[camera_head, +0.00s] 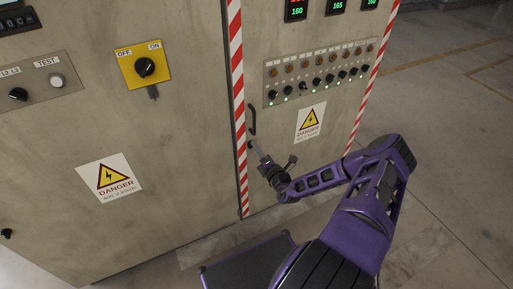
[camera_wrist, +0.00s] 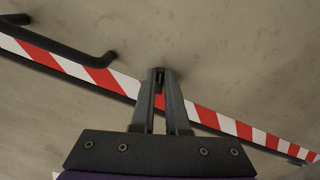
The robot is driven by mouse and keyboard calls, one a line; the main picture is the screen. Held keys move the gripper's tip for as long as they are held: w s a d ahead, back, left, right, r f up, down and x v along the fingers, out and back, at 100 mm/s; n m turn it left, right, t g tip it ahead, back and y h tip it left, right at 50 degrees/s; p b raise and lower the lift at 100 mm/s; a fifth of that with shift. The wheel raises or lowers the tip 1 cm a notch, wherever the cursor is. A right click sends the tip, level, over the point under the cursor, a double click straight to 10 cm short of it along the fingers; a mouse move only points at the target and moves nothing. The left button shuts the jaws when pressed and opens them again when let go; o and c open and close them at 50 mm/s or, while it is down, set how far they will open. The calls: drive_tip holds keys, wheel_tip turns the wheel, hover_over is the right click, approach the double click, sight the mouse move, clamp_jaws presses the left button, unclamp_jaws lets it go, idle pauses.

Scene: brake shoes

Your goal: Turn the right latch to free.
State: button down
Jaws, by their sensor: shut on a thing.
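The right latch is a small dark piece beside the red-and-white strip on the right cabinet door. In the wrist view the latch (camera_wrist: 160,72) shows between my fingertips, mostly hidden by them. My gripper (camera_head: 254,146) reaches the door just below the black handle (camera_head: 252,120). In the wrist view my gripper (camera_wrist: 161,84) has its fingers close together, shut on the latch. Which way the latch is turned cannot be told, as the fingers cover it.
The black handle also shows at upper left in the wrist view (camera_wrist: 72,49). Above my arm is a panel of knobs (camera_head: 318,78). The left door has an OFF/ON switch (camera_head: 145,67) and a danger sign (camera_head: 109,177). Open floor (camera_head: 450,130) lies to the right.

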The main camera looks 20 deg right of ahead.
drive_tip(key=shift+f+m, duration=0.15)
drive_tip(key=shift+m, duration=1.85)
drive_tip(key=c, duration=0.9)
unclamp_jaws()
drive_tip(key=s, duration=0.5)
drive_tip(key=s+p, duration=0.1)
drive_tip(key=s, duration=1.1)
drive_tip(key=shift+s+d, duration=0.2)
drive_tip(key=shift+d, duration=0.1)
drive_tip(key=shift+p, duration=0.3)
